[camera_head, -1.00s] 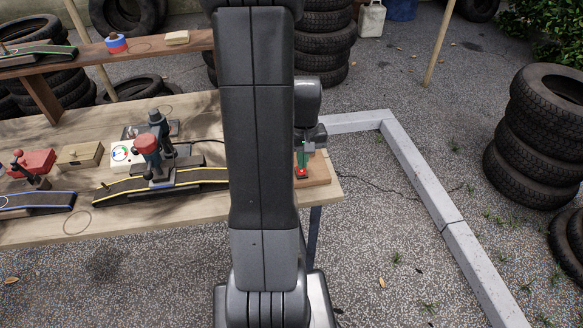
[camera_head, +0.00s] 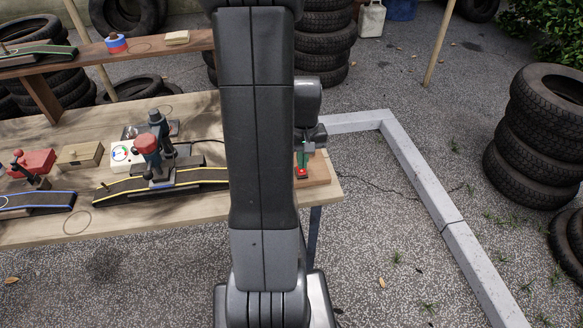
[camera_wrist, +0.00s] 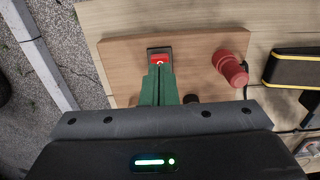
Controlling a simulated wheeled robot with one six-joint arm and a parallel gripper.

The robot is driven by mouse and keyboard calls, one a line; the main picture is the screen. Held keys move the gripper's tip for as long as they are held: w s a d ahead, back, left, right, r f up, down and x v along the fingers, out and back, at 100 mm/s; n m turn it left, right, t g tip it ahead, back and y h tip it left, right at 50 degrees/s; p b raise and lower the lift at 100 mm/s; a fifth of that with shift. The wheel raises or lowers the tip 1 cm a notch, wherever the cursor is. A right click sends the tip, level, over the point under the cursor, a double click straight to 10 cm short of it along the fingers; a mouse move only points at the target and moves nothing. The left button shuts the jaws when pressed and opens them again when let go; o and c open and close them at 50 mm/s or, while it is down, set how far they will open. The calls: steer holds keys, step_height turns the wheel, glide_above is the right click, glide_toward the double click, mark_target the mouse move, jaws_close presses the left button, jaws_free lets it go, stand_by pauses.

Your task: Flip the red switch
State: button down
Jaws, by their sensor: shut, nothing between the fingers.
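The red switch (camera_wrist: 160,60) is a small red rocker in a dark frame, set in a brown wooden board. It also shows in the head view (camera_head: 301,171) just right of my arm. My gripper (camera_wrist: 158,72) has green fingers that are shut with nothing between them. In the wrist view the fingertips overlap the near edge of the switch; I cannot tell whether they touch it. In the head view the gripper (camera_head: 302,164) points down directly above the switch. Part of the board is hidden behind my arm.
A red knob-like part (camera_wrist: 232,68) stands on the same board, right of the switch in the wrist view. A yellow-striped dark track (camera_head: 125,187) with a red-topped device (camera_head: 147,146) lies on the workbench (camera_head: 85,228). Grey kerb beams (camera_head: 430,200) edge the ground to the right.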

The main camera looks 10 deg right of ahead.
steer(key=shift+f+b, duration=0.7)
steer(key=shift+f, duration=0.2)
stand_by(0.4)
steer(key=shift+r+p, duration=2.8)
steer(key=shift+r, duration=0.75)
steer(key=shift+f, duration=0.1)
